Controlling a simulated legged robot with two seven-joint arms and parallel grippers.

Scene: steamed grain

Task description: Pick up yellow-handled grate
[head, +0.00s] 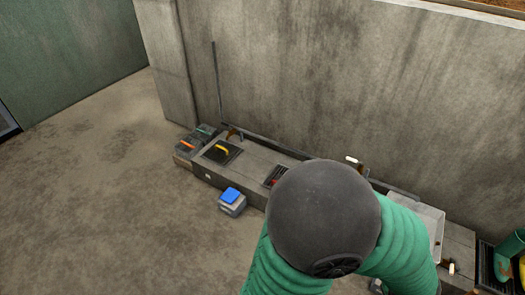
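The yellow-handled grate (210,155) is a dark square plate with a yellow handle (222,149) on top. It lies on the left part of a long, low grey bench (245,168) along the wall. Nothing touches or covers it. Neither of my grippers shows in the head view. A large dark round joint with green sleeved links, part of my arm, fills the lower middle and hides part of the bench.
Dark boxes with orange and green handles (186,144) stand at the bench's left end. A grey box with a blue top (231,199) stands on the floor in front. A clear tray (425,219) and green boots (502,264) are at right. The floor (110,210) at left is clear.

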